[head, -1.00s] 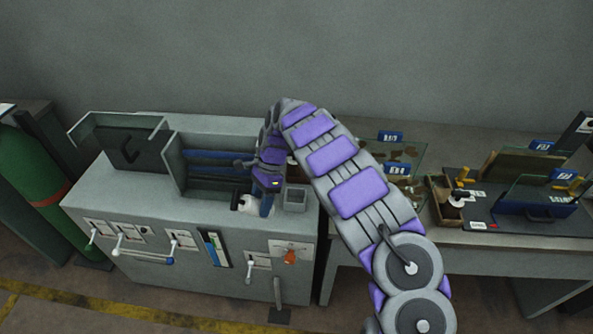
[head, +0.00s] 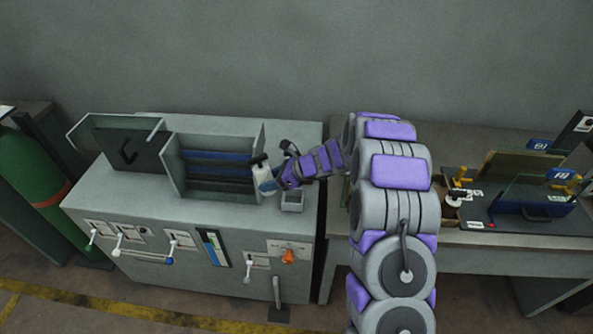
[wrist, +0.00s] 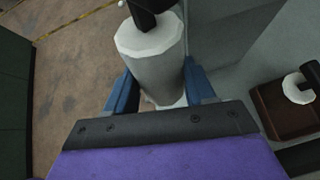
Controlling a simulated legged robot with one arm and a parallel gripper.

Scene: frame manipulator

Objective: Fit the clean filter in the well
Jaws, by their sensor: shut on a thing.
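My gripper (head: 274,184) is over the right part of the grey cabinet top in the head view. Its blue fingers are shut on a pale, whitish cylinder with a dark handle, the filter (head: 261,173). The wrist view shows the filter (wrist: 152,70) between the two fingers of my gripper (wrist: 160,92). A small grey open-topped box (head: 292,204), perhaps the well, is just below and right of the gripper. Its inside is hard to make out. The filter is apart from this box, and its lower end is partly hidden by the fingers.
An upright grey housing with blue slats (head: 215,170) stands directly left of the filter. The cabinet front (head: 180,262) has several levers. A bench (head: 490,238) on the right carries glass stands and a brown box with a white-topped piece (head: 453,204). A green cylinder (head: 32,170) stands far left.

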